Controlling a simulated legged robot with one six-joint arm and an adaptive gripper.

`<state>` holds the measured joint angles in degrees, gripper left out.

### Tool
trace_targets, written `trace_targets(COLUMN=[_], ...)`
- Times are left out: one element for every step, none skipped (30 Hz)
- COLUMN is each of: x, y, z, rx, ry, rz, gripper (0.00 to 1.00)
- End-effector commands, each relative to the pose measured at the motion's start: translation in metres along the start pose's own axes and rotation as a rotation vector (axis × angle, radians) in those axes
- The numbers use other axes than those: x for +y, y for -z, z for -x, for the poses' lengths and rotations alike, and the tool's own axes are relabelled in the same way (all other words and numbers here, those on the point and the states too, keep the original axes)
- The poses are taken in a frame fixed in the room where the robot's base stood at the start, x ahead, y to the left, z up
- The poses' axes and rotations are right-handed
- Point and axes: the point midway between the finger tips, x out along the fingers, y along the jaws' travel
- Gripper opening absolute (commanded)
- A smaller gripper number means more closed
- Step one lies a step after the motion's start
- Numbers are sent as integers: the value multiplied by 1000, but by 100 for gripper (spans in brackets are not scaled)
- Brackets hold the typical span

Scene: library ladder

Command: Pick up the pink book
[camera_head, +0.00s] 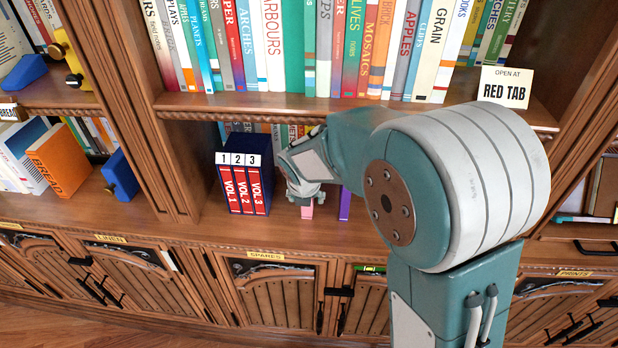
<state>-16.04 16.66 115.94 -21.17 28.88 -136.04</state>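A pink book (307,211) stands on the lower shelf, with only its lower part showing beneath my gripper. My gripper (303,197) is in front of or at the top of this book. It is small and partly hidden in this view, so I cannot tell whether its fingers are open or closed on the book. My teal and white arm hides much of the shelf on the right.
A dark blue case (244,150) with red volumes stands just left of my gripper. A purple book (345,203) stands just right. The upper shelf board (260,101) runs above, bearing a row of books and a RED TAB card (504,87). Cabinet doors (270,300) lie below.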

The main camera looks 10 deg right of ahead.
Motion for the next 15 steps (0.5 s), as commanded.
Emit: trace_targets(x=[0, 0, 0, 0, 0, 0, 0, 0, 0, 0, -1, -1, -1, -1, -1], y=[0, 0, 0, 0, 0, 0, 0, 0, 0, 0, 0, 0, 0, 0, 0], z=[-7, -10, -13, -14, -14, -14, -14, -14, -14, -14, -14, -14, -14, -14, -15], rx=[1, 1, 1, 0, -1, -2, -2, -2, -2, -2, -2, -2, -1, -1, -1], ry=[1, 1, 1, 0, -1, -1, -1, -1, -1, -1, -1, -1, -1, -1, -1], rz=[1, 1, 0, 0, -1, -1, -1, -1, -1, -1, -1, -1, -1, -1, -1], gripper=[80, 80, 80, 80, 80, 80, 80, 80, 80, 80, 80, 80, 80, 80, 80])
